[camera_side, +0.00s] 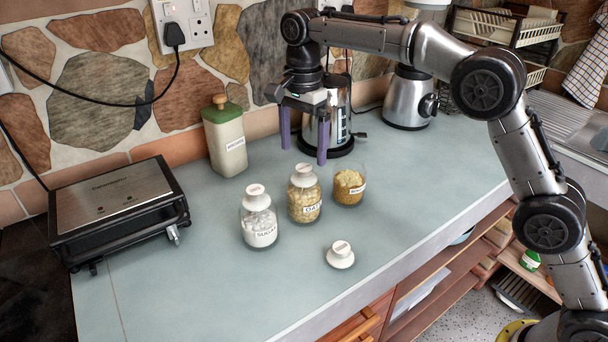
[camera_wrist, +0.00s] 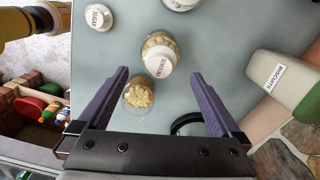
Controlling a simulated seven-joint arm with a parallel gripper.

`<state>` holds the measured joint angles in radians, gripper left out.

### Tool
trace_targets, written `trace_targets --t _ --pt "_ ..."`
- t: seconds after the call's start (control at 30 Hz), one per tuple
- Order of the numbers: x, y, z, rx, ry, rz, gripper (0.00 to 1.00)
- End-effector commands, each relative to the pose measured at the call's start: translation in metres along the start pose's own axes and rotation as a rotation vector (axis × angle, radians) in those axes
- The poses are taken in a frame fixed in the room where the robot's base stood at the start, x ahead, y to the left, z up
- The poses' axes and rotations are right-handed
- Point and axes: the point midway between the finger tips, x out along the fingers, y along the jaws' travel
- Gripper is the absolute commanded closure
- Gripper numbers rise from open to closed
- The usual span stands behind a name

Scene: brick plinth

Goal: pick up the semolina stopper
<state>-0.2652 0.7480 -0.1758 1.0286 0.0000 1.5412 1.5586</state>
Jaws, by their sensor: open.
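The semolina stopper (camera_wrist: 160,60) is white and round, with its lettering facing my wrist camera. It sits in the mouth of the jar labelled oats (camera_side: 304,203), and also shows in the side view (camera_side: 304,173). My gripper (camera_side: 303,155) is open and empty, pointing down above and behind the jars. In the wrist view its purple fingers (camera_wrist: 160,73) stand apart, with the stopper between and beyond their tips. An open, stopperless jar (camera_side: 350,187) of yellowish contents stands right of the oats jar; its label is too small to read.
The stoppered sugar jar (camera_side: 260,222) stands left of the oats jar. A loose stopper (camera_side: 341,255), lettered sugar in the wrist view (camera_wrist: 98,17), lies near the front edge. A biscuits canister (camera_side: 226,142), grill (camera_side: 117,207) and kettle (camera_side: 338,115) stand around. The front left counter is clear.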

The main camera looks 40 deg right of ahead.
Motion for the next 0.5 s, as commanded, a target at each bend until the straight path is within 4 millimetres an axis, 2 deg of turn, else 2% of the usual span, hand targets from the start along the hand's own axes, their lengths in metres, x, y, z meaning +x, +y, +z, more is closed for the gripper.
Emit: trace_targets --t 0.17,0.4,0.5 --pt "0.013 0.0 -0.002 0.001 0.0 0.002 0.0" --pt "0.046 -0.001 -0.005 0.001 0.0 0.002 0.0" --pt "0.052 -0.001 -0.005 0.0 0.0 0.0 0.0"
